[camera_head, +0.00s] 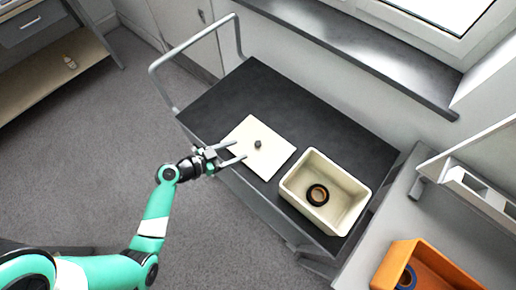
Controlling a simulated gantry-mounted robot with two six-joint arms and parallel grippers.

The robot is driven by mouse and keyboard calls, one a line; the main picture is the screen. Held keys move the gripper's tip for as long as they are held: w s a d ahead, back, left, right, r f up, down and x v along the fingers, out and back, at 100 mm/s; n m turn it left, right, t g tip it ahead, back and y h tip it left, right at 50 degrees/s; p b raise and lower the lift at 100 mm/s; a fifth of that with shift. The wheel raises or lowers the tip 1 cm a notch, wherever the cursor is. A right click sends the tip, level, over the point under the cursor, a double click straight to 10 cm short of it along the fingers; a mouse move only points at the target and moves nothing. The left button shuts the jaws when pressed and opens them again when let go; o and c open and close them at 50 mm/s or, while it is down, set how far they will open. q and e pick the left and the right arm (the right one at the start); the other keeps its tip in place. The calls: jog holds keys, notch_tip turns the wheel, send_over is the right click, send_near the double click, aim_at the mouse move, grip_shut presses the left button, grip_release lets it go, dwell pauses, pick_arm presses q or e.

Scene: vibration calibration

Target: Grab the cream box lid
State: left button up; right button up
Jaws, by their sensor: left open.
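The cream box lid (270,163) lies flat on the dark top of a cart, with a small dark knob (257,144) at its middle. The open cream box (337,217) stands to its right, with a dark and orange-brown ring (317,194) inside. My left gripper (240,151) is open at the lid's left side, its fingers pointing toward the knob. The fingertips overlap the lid in this view; I cannot tell whether they touch it. The knob is not between the fingertips. My right gripper is not in view.
The cart top (285,95) is clear behind the lid and box. A metal handle rail (192,43) rises at the cart's left end. An orange bin (408,252) with a blue-rimmed ring stands on a grey surface at the lower right. A window sill (360,48) runs behind.

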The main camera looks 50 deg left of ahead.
aim_at(255, 145)
pick_arm(q)
jog(key=shift+x, duration=1.5)
jog(key=x, duration=0.1)
jog(key=b+x, duration=0.1)
jog(key=x, duration=0.2)
jog(key=shift+w+d, duration=0.3)
jog(key=shift+d, duration=0.05)
jog(key=shift+w, duration=0.3)
grip_shut()
